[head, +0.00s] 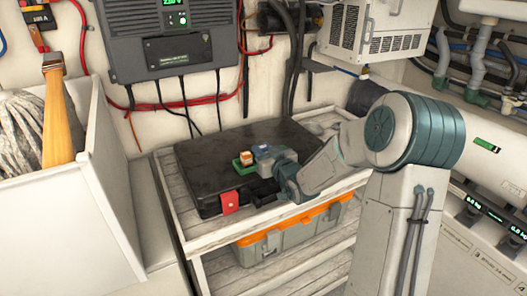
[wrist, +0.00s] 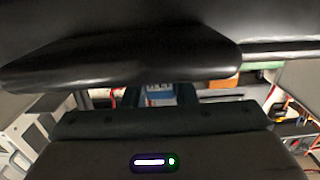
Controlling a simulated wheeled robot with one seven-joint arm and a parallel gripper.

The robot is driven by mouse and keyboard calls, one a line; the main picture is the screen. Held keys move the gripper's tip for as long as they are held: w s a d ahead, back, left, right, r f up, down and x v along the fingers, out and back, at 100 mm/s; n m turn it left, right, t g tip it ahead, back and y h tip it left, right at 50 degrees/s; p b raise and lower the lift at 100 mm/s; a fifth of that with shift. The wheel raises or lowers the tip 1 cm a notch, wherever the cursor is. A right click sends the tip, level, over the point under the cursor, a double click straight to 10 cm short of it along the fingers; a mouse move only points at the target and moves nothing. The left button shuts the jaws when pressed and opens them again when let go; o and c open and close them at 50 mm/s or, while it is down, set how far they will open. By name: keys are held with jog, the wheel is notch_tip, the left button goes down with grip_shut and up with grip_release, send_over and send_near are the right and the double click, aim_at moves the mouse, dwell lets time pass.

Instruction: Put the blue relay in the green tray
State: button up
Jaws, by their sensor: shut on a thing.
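The blue relay (head: 264,150) is a small blue block between the fingers of my gripper (head: 269,158), just above the black case's top. It also shows between the fingers in the wrist view (wrist: 160,88), partly hidden by my gripper. The green tray (head: 240,164) is small and sits on the case, close to the left of the relay. An orange block with a pale face (head: 246,155) stands in the tray. In the wrist view the orange block (wrist: 226,83) and the green tray (wrist: 262,65) show to the right.
The black case (head: 205,165) lies on a worn wooden shelf (head: 172,192). A red piece (head: 230,202) is at its front edge. An orange and grey toolbox (head: 290,238) stands on the shelf below. A white bin with a mop and brush (head: 60,215) stands left. The case's left part is clear.

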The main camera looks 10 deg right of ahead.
jog(key=shift+f, duration=0.2)
jog(key=shift+f+b, duration=0.25)
jog(key=shift+b, duration=0.1)
jog(key=o, duration=0.7)
jog(key=shift+r, duration=0.1)
jog(key=shift+r+p, duration=0.15)
jog(key=shift+p, duration=0.15)
jog(key=s+d+f+m+g+h+b, duration=0.1)
jog(key=s+d+g+h, duration=0.25)
jog(key=s, duration=0.65)
jog(key=s+d+f+m+g+h, duration=0.1)
jog(key=s+d+g+h, duration=0.2)
jog(key=s, duration=0.7)
jog(key=s+a+g, duration=0.1)
jog(key=s+g, duration=0.1)
jog(key=s, duration=0.3)
jog(key=s+a+r+m+g, duration=0.1)
jog(key=s+a+g, duration=0.1)
jog(key=s, duration=0.3)
jog(key=s+a+g+y, duration=0.1)
jog(key=s+g, duration=0.2)
jog(key=s, duration=0.3)
jog(key=shift+a+r+m, duration=0.15)
jog(key=shift+a+m, duration=0.2)
jog(key=shift+m, duration=0.05)
